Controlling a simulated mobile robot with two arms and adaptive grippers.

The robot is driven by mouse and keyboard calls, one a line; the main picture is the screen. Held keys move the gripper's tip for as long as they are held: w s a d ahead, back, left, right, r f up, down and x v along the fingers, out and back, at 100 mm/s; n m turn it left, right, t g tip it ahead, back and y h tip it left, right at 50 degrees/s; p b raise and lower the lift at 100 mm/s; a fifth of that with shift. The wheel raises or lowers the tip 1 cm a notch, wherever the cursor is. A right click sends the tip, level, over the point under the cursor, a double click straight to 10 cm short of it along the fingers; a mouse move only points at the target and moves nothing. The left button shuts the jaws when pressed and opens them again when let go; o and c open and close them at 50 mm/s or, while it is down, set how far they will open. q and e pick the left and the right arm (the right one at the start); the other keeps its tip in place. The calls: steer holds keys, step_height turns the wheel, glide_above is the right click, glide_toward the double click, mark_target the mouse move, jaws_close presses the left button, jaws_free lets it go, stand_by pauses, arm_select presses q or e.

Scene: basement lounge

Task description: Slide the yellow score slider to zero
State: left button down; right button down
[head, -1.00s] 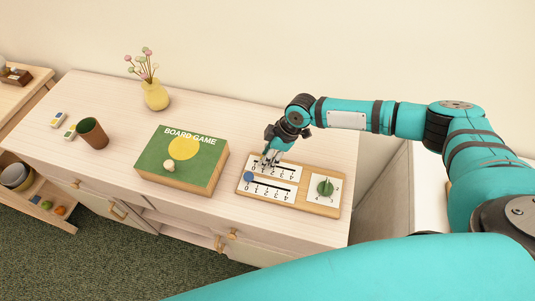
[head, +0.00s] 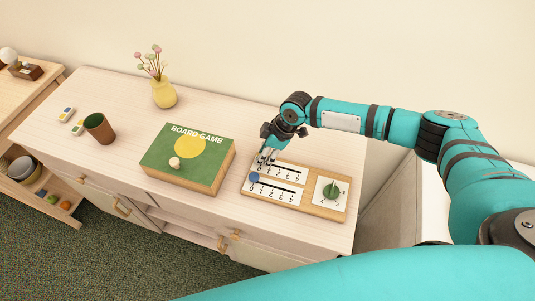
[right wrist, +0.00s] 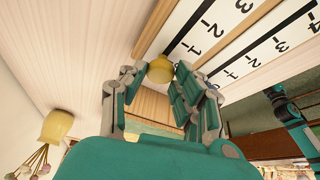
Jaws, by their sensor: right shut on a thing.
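The wooden score board (head: 313,207) lies on the cabinet top, with two numbered slots and a dial. The yellow score slider (right wrist: 160,70) sits on one slot in the right wrist view, at the low-number end, past the 1. The 0 mark there is hidden. My right gripper (head: 266,157) is shut on the slider, one finger on each side; it also shows in the right wrist view (right wrist: 160,76). In the head view the gripper covers the slider. A blue slider (head: 254,177) sits at the left, 0 end of the nearer slot. My left gripper is out of view.
A green board game box (head: 187,158) with a pale round piece (head: 174,163) on it stands left of the board. A brown cup (head: 99,127), small tiles and a yellow vase (head: 164,94) stand further left. A green dial (head: 331,191) is at the board's right.

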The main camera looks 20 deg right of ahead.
steer(key=c, duration=1.2)
jaws_free()
steer(key=shift+w+a+r, duration=0.15)
steer(key=shift+a, duration=0.05)
steer(key=shift+c, duration=0.2)
steer(key=shift+o, duration=1.3)
steer(key=v, duration=1.1)
steer(key=shift+r, duration=0.35)
steer(key=shift+d, duration=0.15)
